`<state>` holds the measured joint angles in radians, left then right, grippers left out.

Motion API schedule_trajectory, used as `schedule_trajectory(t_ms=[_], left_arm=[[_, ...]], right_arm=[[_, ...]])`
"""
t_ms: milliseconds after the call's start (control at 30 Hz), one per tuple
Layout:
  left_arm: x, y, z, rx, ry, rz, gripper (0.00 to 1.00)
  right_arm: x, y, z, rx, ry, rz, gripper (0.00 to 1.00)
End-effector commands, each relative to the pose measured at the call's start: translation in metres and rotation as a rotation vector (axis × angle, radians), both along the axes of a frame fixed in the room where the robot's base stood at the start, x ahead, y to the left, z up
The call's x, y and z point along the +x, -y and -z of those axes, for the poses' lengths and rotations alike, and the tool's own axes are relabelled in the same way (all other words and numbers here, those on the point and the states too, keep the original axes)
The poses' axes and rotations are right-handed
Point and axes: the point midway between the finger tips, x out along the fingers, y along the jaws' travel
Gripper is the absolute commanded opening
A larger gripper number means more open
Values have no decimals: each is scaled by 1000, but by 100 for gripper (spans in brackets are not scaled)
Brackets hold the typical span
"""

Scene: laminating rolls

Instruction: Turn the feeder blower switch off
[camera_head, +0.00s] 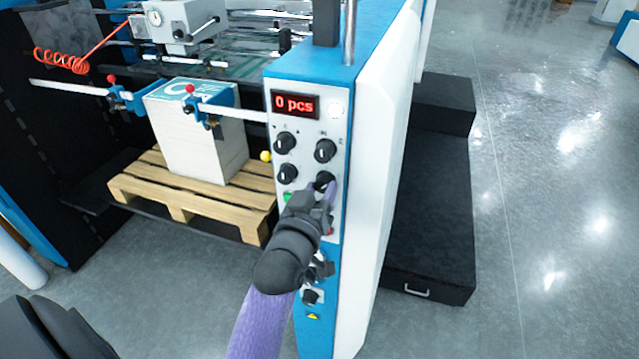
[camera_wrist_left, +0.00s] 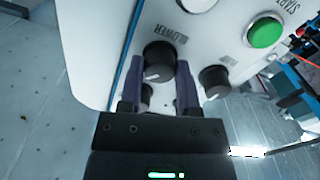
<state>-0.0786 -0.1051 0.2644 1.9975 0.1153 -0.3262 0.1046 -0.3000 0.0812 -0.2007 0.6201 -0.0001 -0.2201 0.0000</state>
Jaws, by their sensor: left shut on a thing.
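The feeder blower switch is a black rotary knob (camera_wrist_left: 160,58) beside the label "BLOWER" in the left wrist view. In the head view this knob (camera_head: 324,179) is the lower right one of the upper group on the white control panel (camera_head: 292,128). My left gripper (camera_head: 321,189) is at the panel, shut on the knob with one finger on each side. In the left wrist view the gripper (camera_wrist_left: 158,80) shows both fingers at the knob's sides. A white mark shows on the knob. My right gripper is not in view.
Other black knobs (camera_head: 325,151) sit close around it. A green START button (camera_wrist_left: 265,32) is nearby. The display (camera_head: 295,105) reads "0 pcs". A paper stack (camera_head: 200,145) on a wooden pallet (camera_head: 150,190) stands left. A black step (camera_head: 430,220) lies right of the machine.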

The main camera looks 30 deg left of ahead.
Motion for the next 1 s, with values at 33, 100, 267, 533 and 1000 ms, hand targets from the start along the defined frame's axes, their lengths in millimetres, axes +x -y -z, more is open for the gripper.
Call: schedule_trajectory(t_ms=[33, 100, 267, 533, 1000], left_arm=[[0, 0, -3, -39, 7, 0, 0], [0, 0, -4, -104, 25, -1, 0], [0, 0, -3, -252, 60, -1, 0], [0, 0, -3, -478, 116, -1, 0], [0, 0, -2, -710, 174, 0, 0]], right_arm=[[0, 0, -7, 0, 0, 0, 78], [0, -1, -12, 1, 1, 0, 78], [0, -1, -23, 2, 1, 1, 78], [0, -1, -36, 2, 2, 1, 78], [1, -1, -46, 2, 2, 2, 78]])
